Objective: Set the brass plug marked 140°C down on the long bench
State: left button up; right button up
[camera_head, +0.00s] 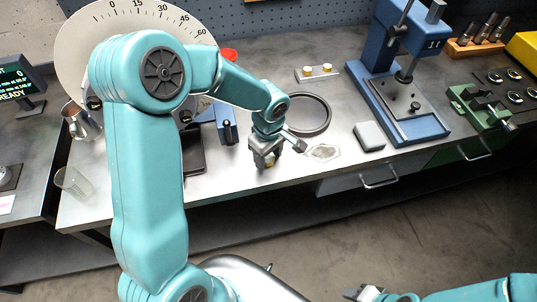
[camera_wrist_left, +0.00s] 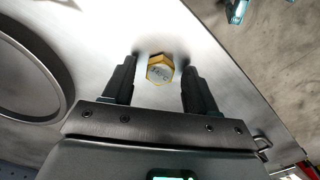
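The brass plug (camera_wrist_left: 160,70) is a hexagon with a pale face in the left wrist view. Its marking is too small to read. It lies between the two fingers of my left gripper (camera_wrist_left: 160,66), with a visible gap on each side. In the head view my left gripper (camera_head: 267,160) points down near the front edge of the long bench (camera_head: 235,178), and a bit of brass (camera_head: 271,163) shows at its fingertips. The plug appears to be on or very near the bench top. My right gripper (camera_head: 364,293) is at the bottom edge, small and partly cut off.
A dark ring (camera_head: 306,115) lies behind the gripper, also seen in the left wrist view (camera_wrist_left: 55,75). A clear flat piece (camera_head: 323,152) and a grey block (camera_head: 369,136) lie to the right. A blue press (camera_head: 415,128) stands farther right. A small rack (camera_head: 317,73) holds brass pieces behind.

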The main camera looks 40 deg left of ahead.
aim_at(268, 160)
pick_arm(q)
jog(key=shift+r+p, duration=0.65)
notch_tip(268, 160, up, 11)
jog(key=shift+r+b, duration=0.2)
jog(key=shift+b, duration=0.15)
jog(key=shift+s, duration=0.1)
